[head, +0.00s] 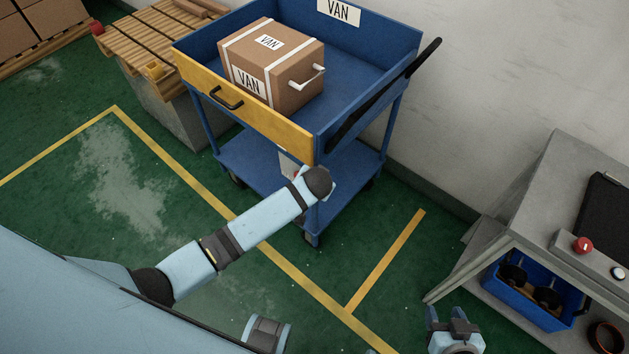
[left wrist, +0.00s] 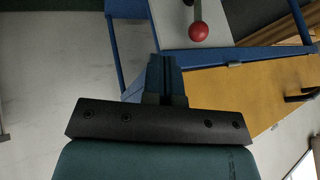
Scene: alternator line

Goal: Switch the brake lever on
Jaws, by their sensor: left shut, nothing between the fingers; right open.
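The blue cart (head: 372,43) stands by the wall with a yellow front panel (head: 240,109). The brake lever, a grey rod with a red ball knob (left wrist: 199,31), sits against a pale plate (left wrist: 174,25) in the left wrist view. In the head view the plate (head: 288,164) is partly hidden behind my left arm. My left gripper (left wrist: 166,62) is shut and empty, beside the knob and apart from it in the picture; the head view mostly hides it behind my wrist. My right gripper (head: 452,316) is open and empty, low at the right, far from the cart.
A carton (head: 290,85) marked VAN lies in the cart's top tray. At right is a grey bench (head: 562,185) with a red button (head: 582,245) and a blue bin (head: 527,303). Green floor is clear between cart and bench.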

